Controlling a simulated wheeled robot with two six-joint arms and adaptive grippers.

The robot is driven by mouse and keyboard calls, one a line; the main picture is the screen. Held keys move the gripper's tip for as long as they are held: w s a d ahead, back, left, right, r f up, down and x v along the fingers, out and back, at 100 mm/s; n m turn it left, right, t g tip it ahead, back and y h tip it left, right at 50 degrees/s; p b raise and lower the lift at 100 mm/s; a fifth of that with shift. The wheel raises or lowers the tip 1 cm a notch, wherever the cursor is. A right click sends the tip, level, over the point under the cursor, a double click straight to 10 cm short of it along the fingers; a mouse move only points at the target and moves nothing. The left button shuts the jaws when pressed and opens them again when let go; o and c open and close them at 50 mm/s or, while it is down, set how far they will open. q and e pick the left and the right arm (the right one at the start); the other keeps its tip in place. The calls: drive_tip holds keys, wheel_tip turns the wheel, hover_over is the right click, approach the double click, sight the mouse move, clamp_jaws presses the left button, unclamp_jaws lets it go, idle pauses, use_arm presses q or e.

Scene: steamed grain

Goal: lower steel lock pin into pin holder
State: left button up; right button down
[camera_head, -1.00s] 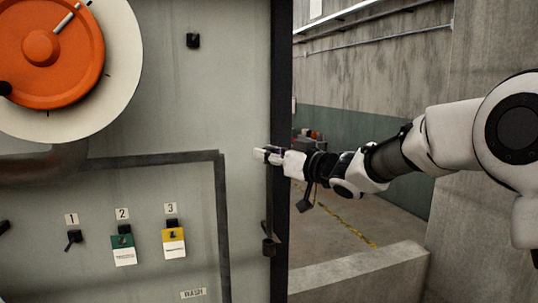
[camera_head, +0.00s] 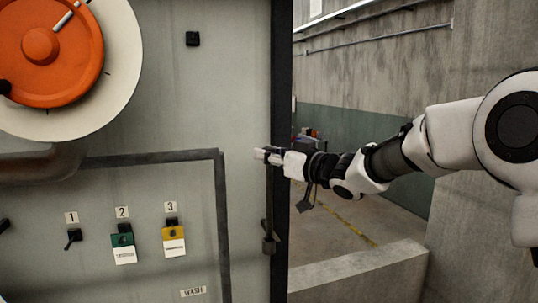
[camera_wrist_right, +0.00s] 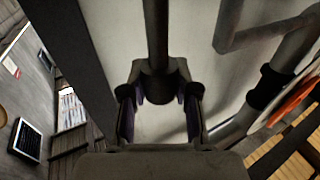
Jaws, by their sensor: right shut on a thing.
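My right gripper (camera_head: 266,156) is at the right edge of the grey panel, shut on the upper end of the steel lock pin (camera_head: 269,200). The pin's thin dark shaft hangs down, near upright, along the panel edge. The small dark pin holder (camera_head: 270,244) is on the panel edge below the gripper. The shaft's lower end is at or close to it; I cannot tell how far it sits inside. In the right wrist view, the pin's thick head (camera_wrist_right: 157,84) lies between the fingertips and its shaft runs out of the top. My left gripper is not in view.
The grey panel (camera_head: 150,80) carries an orange wheel (camera_head: 40,45), a dark pipe (camera_head: 150,158) and numbered switches with green and yellow tags (camera_head: 174,240). A low concrete ledge (camera_head: 355,278) is at the lower right. Open floor (camera_head: 340,225) lies beyond the panel edge.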

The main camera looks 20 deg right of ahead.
drive_tip(key=shift+f, duration=0.15)
drive_tip(key=shift+f, duration=0.8)
drive_tip(key=shift+w+f, duration=0.1)
drive_tip(key=shift+f, duration=1)
drive_tip(key=b, duration=1)
hover_over(269, 236)
drive_tip(key=shift+w+d+f, duration=0.1)
drive_tip(key=shift+w+f, duration=0.05)
drive_tip(key=shift+f, duration=1.55)
drive_tip(key=shift+w+a+f, duration=0.1)
drive_tip(key=shift+w+f, duration=0.05)
drive_tip(key=shift+f, duration=1.55)
drive_tip(key=shift+w+d+f, duration=0.1)
drive_tip(key=shift+w+f, duration=0.05)
drive_tip(key=shift+f, duration=1.55)
drive_tip(key=shift+f+b, duration=1.35)
drive_tip(key=shift+f, duration=0.85)
